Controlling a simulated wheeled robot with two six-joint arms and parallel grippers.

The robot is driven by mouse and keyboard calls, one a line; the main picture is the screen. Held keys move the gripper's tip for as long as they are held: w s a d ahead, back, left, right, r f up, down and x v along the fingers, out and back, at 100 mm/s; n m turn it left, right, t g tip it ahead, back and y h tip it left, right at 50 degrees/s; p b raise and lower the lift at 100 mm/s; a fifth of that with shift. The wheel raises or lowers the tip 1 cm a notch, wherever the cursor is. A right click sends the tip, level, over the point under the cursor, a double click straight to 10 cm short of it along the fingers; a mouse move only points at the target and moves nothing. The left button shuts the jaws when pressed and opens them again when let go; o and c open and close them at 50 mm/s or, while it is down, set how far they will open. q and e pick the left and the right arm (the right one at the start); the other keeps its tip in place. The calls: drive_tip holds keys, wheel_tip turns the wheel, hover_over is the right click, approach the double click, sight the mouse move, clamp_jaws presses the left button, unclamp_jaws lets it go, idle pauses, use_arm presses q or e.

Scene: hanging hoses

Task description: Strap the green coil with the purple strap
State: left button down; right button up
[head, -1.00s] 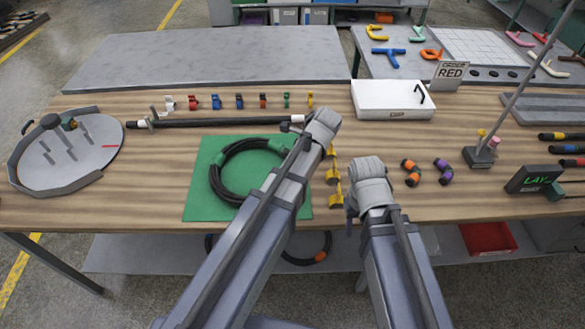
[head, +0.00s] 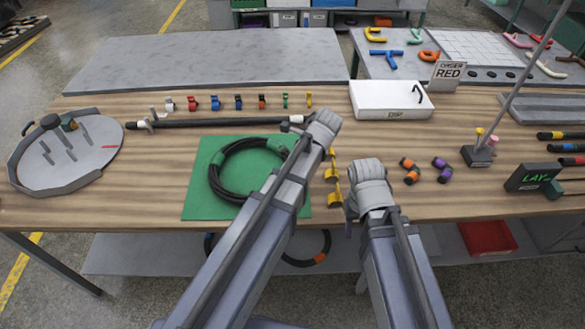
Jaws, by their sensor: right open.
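A black hose coil with green bands (head: 213,178) lies flat on a green mat (head: 205,207); my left arm covers its right part. A short, curved black piece with purple ends (head: 442,170) lies on the table right of my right arm; I cannot tell whether it is the strap. My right gripper (head: 351,208) is open over the table's front part, right of the mat, with nothing seen in it. My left gripper (head: 318,132) is beyond the mat's far right corner. Its fingers are hidden behind its wrist.
A similar orange-ended piece (head: 409,171) lies beside the purple one. Yellow pieces (head: 332,171) stand between my arms. A white box (head: 392,100) and a stand with a pole (head: 479,156) are farther right. Several coloured clips (head: 238,101) line the back. A round grey tray (head: 65,180) is at left.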

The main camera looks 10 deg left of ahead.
use_arm(q)
drive_tip(key=shift+s+f, duration=0.6)
drive_tip(key=shift+s, duration=0.15)
use_arm(e)
drive_tip(key=shift+f, duration=0.45)
use_arm(q)
drive_tip(key=shift+r, duration=0.2)
drive_tip(key=shift+w+a+r+h+p, duration=0.15)
drive_tip(key=shift+w+r+p, duration=0.2)
drive_tip(key=shift+p, duration=0.3)
drive_tip(key=shift+w+a+r+h+p, duration=0.15)
drive_tip(key=shift+r+p, duration=0.25)
drive_tip(key=shift+p, duration=0.25)
drive_tip(key=shift+r+p, duration=0.55)
drive_tip(key=shift+r, duration=0.05)
drive_tip(key=shift+w+d+r+p, duration=0.15)
drive_tip(key=shift+w+r+p, duration=0.05)
drive_tip(key=shift+r+p, duration=0.45)
drive_tip(key=shift+w+d+r+p, duration=0.1)
drive_tip(key=shift+r+p, duration=1.2)
use_arm(e)
wheel_tip(320, 180, up, 7)
drive_tip(key=shift+w+a, duration=0.25)
drive_tip(key=shift+w, duration=0.1)
